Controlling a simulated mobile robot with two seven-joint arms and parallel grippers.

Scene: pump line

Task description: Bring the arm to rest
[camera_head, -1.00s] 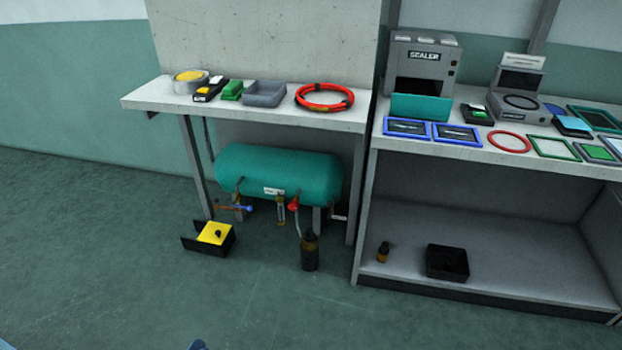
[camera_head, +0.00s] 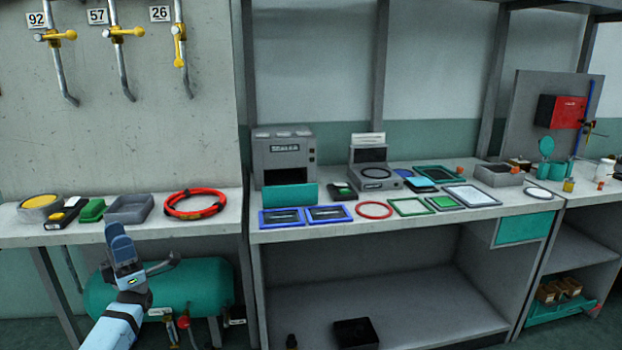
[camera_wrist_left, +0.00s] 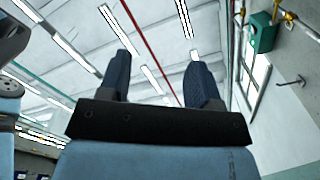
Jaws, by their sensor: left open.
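My left arm (camera_head: 117,322) comes in from the lower left in the head view, raised in front of the teal tank (camera_head: 197,290). My left gripper (camera_head: 121,243) points upward there, in front of the shelf with the grey tray. In the left wrist view the gripper (camera_wrist_left: 160,80) has its two dark blue fingers well apart, with nothing between them. Behind them are the ceiling and its lights. My right gripper is not in view.
The left shelf holds a grey tray (camera_head: 130,209), a green block (camera_head: 92,210) and a red hose coil (camera_head: 195,204). The right bench carries a sealer machine (camera_head: 284,152) and several frames. Yellow-handled valves (camera_head: 124,32) hang on the wall above.

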